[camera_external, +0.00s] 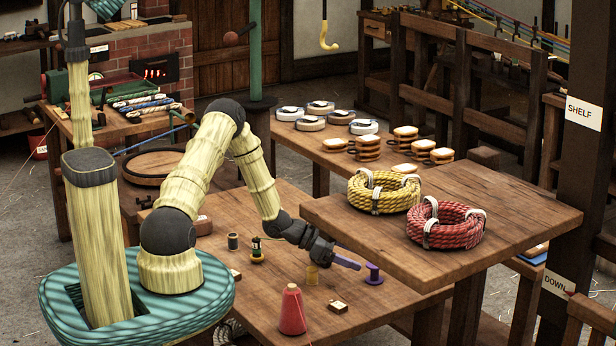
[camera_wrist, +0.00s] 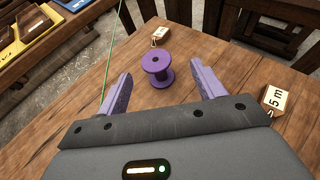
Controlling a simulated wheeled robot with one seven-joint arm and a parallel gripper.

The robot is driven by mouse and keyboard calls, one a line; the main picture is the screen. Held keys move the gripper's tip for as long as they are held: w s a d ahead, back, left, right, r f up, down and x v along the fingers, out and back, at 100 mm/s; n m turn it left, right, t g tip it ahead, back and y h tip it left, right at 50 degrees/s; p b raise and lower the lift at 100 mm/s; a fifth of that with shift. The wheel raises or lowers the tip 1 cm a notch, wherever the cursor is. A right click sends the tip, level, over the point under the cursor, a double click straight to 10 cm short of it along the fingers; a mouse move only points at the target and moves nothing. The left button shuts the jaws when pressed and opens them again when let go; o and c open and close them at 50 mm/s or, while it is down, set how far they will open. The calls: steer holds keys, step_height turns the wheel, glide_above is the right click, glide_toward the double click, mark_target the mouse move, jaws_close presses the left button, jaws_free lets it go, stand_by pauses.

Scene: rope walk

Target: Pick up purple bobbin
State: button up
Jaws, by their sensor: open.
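The purple bobbin (camera_external: 374,275) stands upright on the lower wooden table in the external view, just right of my gripper (camera_external: 347,262). In the wrist view the purple bobbin (camera_wrist: 157,68) stands upright ahead of my gripper (camera_wrist: 162,85), roughly between the two lavender fingers and slightly beyond their tips. The fingers are spread apart with nothing between them. The bobbin is apart from both fingers in the wrist view.
A raised wooden board (camera_external: 450,270) with yellow and red rope coils overhangs at right. A "5 m" block (camera_wrist: 275,99) lies beside the right finger.

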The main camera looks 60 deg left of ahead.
steer(key=shift+a+p+x, duration=0.15)
steer(key=shift+p+x, duration=0.2)
steer(key=shift+x, duration=1)
steer(key=shift+a+p+x, duration=0.15)
steer(key=shift+p+x, duration=0.15)
steer(key=shift+x, duration=1)
steer(key=shift+w+f, duration=0.1)
steer(key=shift+w, duration=0.05)
steer(key=c, duration=1.1)
steer(key=shift+o, duration=0.2)
step_height(320, 180, up, 10)
steer(key=b, duration=0.1)
